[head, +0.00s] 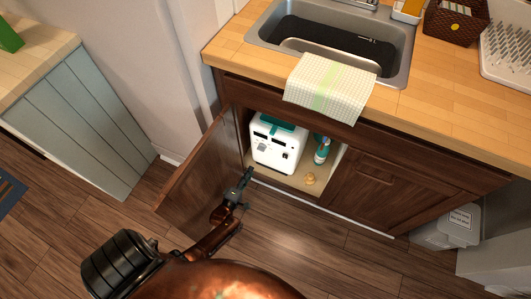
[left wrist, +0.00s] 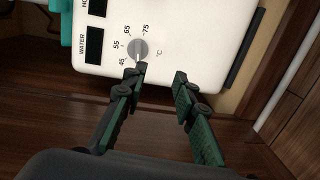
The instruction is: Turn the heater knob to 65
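The heater (head: 277,143) is a white box inside the open cabinet under the sink. Its front also shows in the left wrist view (left wrist: 190,40), upside of it cut off. The round grey heater knob (left wrist: 138,49) sits beside printed marks 45, 55, 65 and 75 and °C. A pale line on the knob seems to point down, toward the gripper side, near the 45 end. My left gripper (head: 246,177) is in front of the heater. In the left wrist view it is open (left wrist: 160,73), with its left fingertip just below the knob; contact cannot be told. My right gripper is out of view.
The open cabinet door (head: 198,178) stands left of my left gripper. A teal-and-white bottle (head: 322,150) and a small orange-yellow item (head: 310,178) are right of the heater. A checked towel (head: 331,87) hangs over the counter edge above. The floor in front is clear.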

